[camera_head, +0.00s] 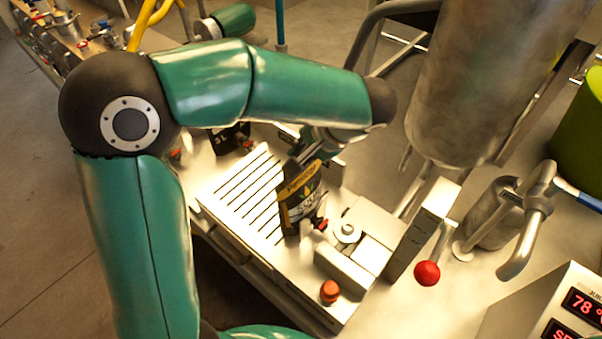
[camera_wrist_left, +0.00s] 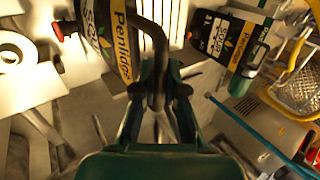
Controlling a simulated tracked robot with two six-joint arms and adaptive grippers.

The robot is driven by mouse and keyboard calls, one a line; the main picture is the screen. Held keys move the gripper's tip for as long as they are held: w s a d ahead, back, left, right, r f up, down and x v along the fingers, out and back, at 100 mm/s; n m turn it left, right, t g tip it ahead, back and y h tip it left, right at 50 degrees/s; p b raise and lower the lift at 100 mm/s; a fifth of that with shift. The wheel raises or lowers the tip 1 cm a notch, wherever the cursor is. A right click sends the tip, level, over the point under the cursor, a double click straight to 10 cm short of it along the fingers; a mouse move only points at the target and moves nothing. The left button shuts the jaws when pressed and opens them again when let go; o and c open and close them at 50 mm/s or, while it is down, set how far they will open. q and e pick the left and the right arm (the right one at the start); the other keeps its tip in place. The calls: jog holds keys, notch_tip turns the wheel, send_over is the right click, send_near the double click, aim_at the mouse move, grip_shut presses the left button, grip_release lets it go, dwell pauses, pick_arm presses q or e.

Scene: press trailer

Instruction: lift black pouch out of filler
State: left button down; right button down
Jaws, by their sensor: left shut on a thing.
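The black pouch (camera_head: 298,204) with a yellow band and pale lettering stands roughly upright, slightly tilted, in front of the slotted plate of the filler. It also shows in the left wrist view (camera_wrist_left: 107,38), at the upper left. I cannot tell whether the pouch's bottom touches the filler. My right gripper is not in view.
A second dark pouch (camera_head: 230,138) stands behind the slotted plate (camera_head: 240,195). A red-knobbed lever (camera_head: 427,273), an orange-red button (camera_head: 330,291) and a metal spout (camera_head: 525,235) stand to the right. A large steel tank (camera_head: 490,80) rises behind.

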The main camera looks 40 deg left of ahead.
pick_arm(q)
notch_tip(320, 180, up, 20)
jog(key=shift+p, duration=0.35)
dwell(0.6)
